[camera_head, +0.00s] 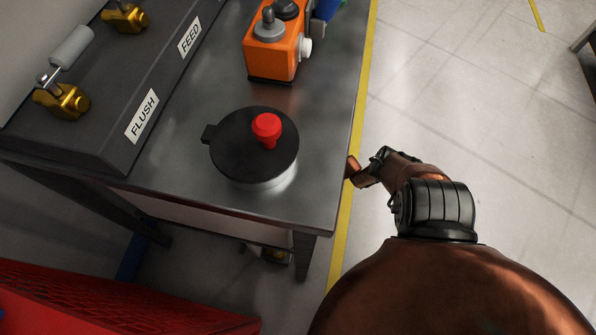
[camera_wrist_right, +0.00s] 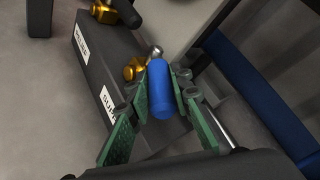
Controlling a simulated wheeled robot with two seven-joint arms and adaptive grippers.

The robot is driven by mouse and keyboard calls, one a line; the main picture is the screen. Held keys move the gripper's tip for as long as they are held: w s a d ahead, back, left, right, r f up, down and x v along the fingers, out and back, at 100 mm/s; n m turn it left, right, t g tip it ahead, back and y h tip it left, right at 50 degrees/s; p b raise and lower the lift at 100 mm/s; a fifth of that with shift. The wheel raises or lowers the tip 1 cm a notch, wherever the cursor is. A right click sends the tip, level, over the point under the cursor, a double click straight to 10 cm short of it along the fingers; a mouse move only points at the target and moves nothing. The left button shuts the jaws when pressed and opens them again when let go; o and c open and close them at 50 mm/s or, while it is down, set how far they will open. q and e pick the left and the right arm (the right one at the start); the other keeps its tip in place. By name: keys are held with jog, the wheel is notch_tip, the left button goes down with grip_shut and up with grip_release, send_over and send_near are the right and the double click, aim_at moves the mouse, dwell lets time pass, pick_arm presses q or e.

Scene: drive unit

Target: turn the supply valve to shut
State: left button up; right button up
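In the right wrist view a blue handle (camera_wrist_right: 161,92) lies between the green pads of my right gripper (camera_wrist_right: 168,88). A brass valve body (camera_wrist_right: 135,68) and a round metal piece (camera_wrist_right: 155,51) sit at the handle's far end. A partly hidden white label (camera_wrist_right: 108,103) beside it starts with "SU". The pads are close to the handle on both sides; whether they press on it is unclear. In the head view my copper-coloured arm (camera_head: 450,290) reaches in from the lower right beside the table; its gripper does not show clearly. My left gripper is not in view.
The head view shows a metal table (camera_head: 185,165) bearing a black-lidded pot (camera_head: 235,155) with a red knob, an orange unit (camera_head: 273,50), and a dark panel (camera_head: 105,95) with brass valves labelled FEED and FLUSH. A red crate (camera_head: 90,305) stands lower left.

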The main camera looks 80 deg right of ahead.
jog(key=o, duration=0.4)
jog(key=shift+s, duration=0.1)
jog(key=v, duration=0.7)
jog(key=shift+d, duration=0.15)
